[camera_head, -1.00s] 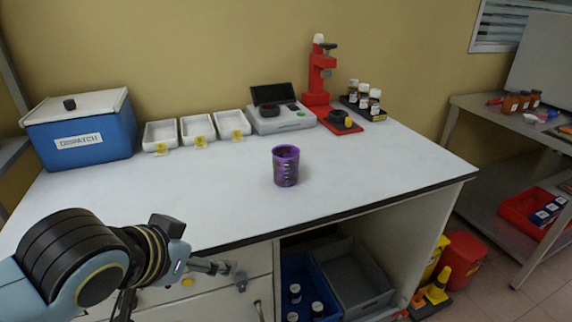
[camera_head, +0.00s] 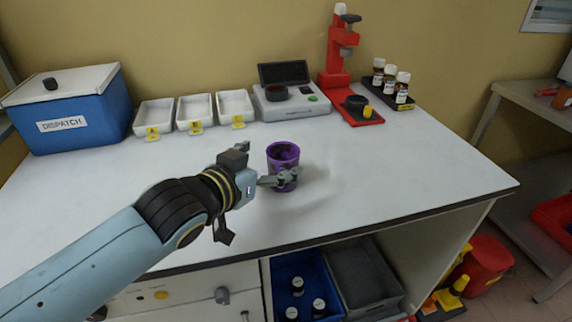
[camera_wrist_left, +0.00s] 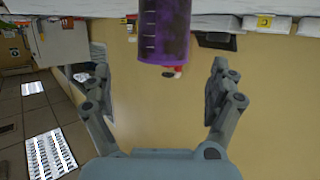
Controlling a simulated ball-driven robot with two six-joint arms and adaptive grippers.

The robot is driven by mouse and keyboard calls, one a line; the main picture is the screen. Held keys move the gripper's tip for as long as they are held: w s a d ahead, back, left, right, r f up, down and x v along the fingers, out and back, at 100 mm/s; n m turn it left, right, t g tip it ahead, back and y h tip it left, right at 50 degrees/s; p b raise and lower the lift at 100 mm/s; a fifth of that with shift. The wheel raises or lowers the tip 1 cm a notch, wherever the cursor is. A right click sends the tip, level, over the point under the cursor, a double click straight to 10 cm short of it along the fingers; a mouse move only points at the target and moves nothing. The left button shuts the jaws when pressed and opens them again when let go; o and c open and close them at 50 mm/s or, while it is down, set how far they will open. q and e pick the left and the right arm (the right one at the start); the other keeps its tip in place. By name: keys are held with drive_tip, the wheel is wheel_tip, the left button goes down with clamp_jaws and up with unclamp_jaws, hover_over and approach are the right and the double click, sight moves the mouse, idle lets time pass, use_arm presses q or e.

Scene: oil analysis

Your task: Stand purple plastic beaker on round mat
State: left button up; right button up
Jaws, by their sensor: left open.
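The purple plastic beaker (camera_head: 283,153) stands upright near the middle of the white bench top. My left gripper (camera_head: 266,164) is open just left of it, with one finger overlapping its lower front in the head view. In the left wrist view the beaker (camera_wrist_left: 165,30) shows at the top, between the spread fingers of my left gripper (camera_wrist_left: 158,85) but beyond their tips. Its measuring marks are visible there. My right gripper is not in view.
At the back stand a blue dispatch box (camera_head: 82,128), several white trays (camera_head: 194,124), a grey instrument (camera_head: 290,111), a red stand (camera_head: 336,62) and brown bottles (camera_head: 390,82). The bench top right of the beaker is clear. The front edge is dark.

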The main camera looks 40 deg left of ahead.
sight(290, 152)
use_arm(q)
drive_tip(key=shift+w+f, duration=0.15)
drive_tip(key=shift+w, duration=0.4)
drive_tip(key=shift+w+f, duration=0.1)
drive_tip(key=shift+w, duration=0.2)
drive_tip(key=x, duration=0.5)
drive_tip(key=shift+s+a+f+p, duration=0.1)
drive_tip(key=shift+a+f+p, duration=0.15)
drive_tip(key=shift+p, duration=0.1)
drive_tip(key=shift+s, duration=0.1)
drive_tip(key=c, duration=1.1)
drive_tip(key=shift+c, duration=0.4)
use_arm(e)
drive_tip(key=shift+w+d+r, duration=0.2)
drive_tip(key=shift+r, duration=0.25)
